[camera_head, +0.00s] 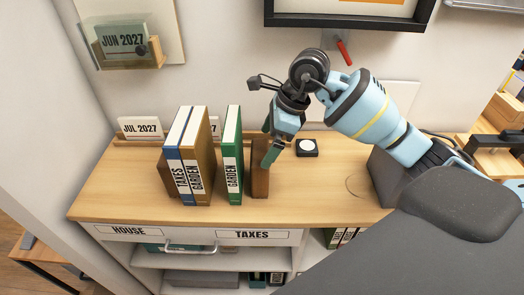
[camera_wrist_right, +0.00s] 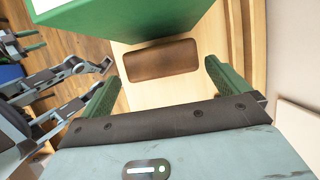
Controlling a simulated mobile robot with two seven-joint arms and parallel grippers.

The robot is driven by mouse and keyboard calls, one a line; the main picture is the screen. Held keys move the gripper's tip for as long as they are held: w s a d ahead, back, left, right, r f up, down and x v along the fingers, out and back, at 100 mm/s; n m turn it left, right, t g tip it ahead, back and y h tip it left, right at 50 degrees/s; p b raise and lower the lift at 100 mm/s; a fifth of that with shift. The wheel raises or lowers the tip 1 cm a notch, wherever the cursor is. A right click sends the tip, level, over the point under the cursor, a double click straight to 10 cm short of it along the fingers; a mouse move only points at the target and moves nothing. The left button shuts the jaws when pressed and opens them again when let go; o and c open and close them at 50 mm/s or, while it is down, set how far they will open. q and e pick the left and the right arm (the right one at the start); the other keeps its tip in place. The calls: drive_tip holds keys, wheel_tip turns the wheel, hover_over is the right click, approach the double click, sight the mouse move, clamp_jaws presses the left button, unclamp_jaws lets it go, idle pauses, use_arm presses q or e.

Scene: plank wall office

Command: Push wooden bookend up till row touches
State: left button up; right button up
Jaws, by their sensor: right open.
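The wooden bookend (camera_head: 260,180) is a brown block upright on the shelf top, right of the green GARDEN book (camera_head: 232,160). A gap shows between that book and the brown GARDEN book (camera_head: 203,160), which stands against the blue TAXES book (camera_head: 182,150). My right gripper (camera_head: 270,148) is open at the bookend, one green finger on its right side in the head view. In the right wrist view the bookend (camera_wrist_right: 160,58) lies beyond the two spread fingers, beside a green book (camera_wrist_right: 125,20). What looks like my left gripper shows small at that view's left edge; its jaws are unclear.
Another brown block (camera_head: 166,178) stands left of the TAXES book. A small black device with a white disc (camera_head: 306,147) sits right of my gripper. The shelf top is clear at the front right.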

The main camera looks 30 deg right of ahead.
drive_tip(key=v, duration=0.6)
drive_tip(key=shift+r, duration=0.3)
drive_tip(key=shift+s+f, duration=0.1)
